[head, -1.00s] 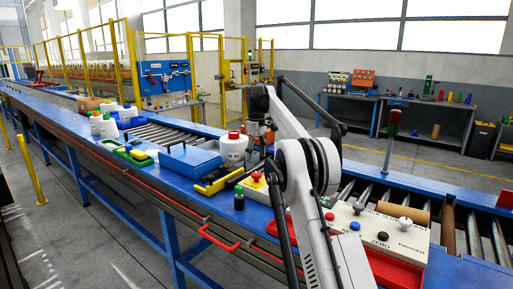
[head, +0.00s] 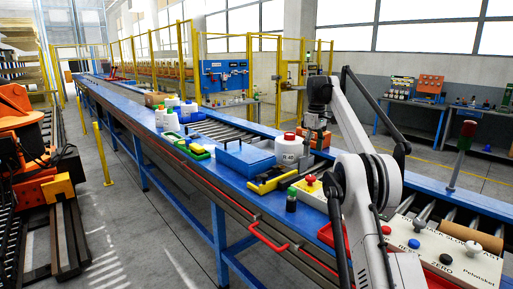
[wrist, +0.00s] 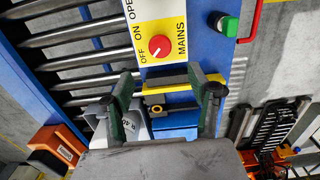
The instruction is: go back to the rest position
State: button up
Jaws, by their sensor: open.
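Below the gap are a yellow-and-black tool (wrist: 160,84) and a blue surface. A pale labelled object (wrist: 101,112) is partly hidden behind the left finger.
An orange machine (head: 22,140) stands on the floor at left.

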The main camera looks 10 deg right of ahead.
jog(key=s+a+r+m+t+b, duration=0.1)
jog(key=s+a+r+t, duration=0.1)
jog(key=s+a+r, duration=0.6)
jog(key=s+a+r+m+t+b, duration=0.1)
jog(key=s+a, duration=0.3)
jog(key=s, duration=0.2)
jog(key=s+a+m+t, duration=0.1)
jog(key=s+a, duration=0.3)
jog(key=s, duration=0.3)
jog(key=s+a+f+m+t+b, duration=0.1)
jog(key=s+a+f, duration=0.2)
jog(key=s+f, duration=0.55)
jog(key=s+a+f+m+t, duration=0.1)
jog(key=s+a+f, duration=0.3)
jog(key=s, duration=0.7)
jog(key=s+a+f+t+b, duration=0.1)
jog(key=s+a+f, duration=0.1)
jog(key=s+f, duration=0.7)
notch_tip(320, 180, up, 12)
jog(key=s+p, duration=0.1)
jog(key=p, duration=1)
jog(key=shift+s, duration=0.15)
jog(key=shift+a, duration=0.1)
